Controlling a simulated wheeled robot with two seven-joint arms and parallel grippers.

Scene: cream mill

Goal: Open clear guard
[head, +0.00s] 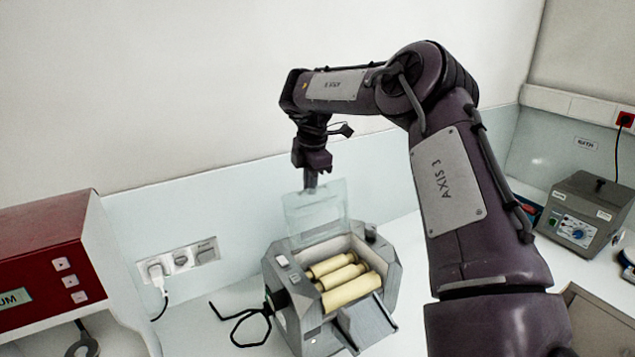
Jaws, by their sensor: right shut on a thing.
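The cream mill is a grey machine (292,301) on the white bench, with several cream rollers (340,280) lying bare in its open top. The clear guard (316,208) stands raised at the back edge of the mill, roughly upright. My right gripper (310,186) points down at the guard's top edge and is shut on it. The fingertips are small and partly merge with the clear sheet. My left gripper is not in view.
A red and white machine (45,255) stands at the left. A grey box with a blue dial (585,215) stands at the far right. A wall socket strip (182,260) is behind the mill, and a black cable (240,322) lies left of it.

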